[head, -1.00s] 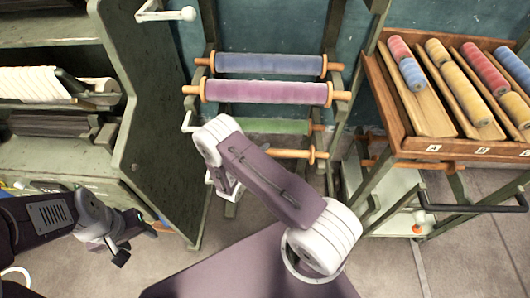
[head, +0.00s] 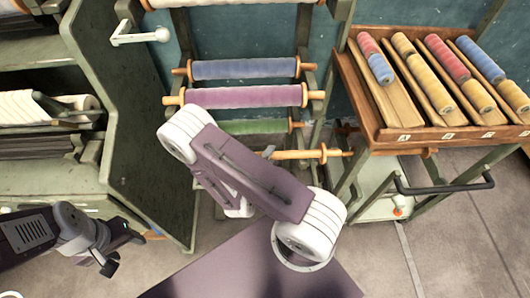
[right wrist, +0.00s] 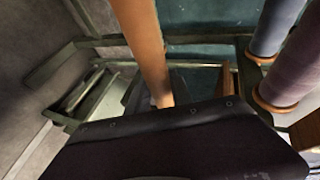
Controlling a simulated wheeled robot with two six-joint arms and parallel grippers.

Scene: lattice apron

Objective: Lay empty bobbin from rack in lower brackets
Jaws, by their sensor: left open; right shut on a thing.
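My right gripper (right wrist: 160,102) is shut on a bare wooden bobbin (head: 312,154); its jaws are mostly hidden behind my right arm in the head view. The bobbin lies roughly level, in front of the rack's lower right part, with its left end hidden. In the right wrist view the bobbin (right wrist: 142,45) runs up from the jaws. The green rack (head: 303,35) carries a blue bobbin (head: 245,69), a purple bobbin (head: 245,97) and a green bobbin (head: 250,127). The lower brackets are not clear. My left gripper (head: 112,256) is open and empty at lower left.
A wooden tray (head: 378,122) of coloured rolls tops a green cart at right, with a dark handle (head: 445,188). A green shelf unit (head: 130,130) stands at left, with a white peg arm (head: 140,36) beside the rack. Open floor lies at lower right.

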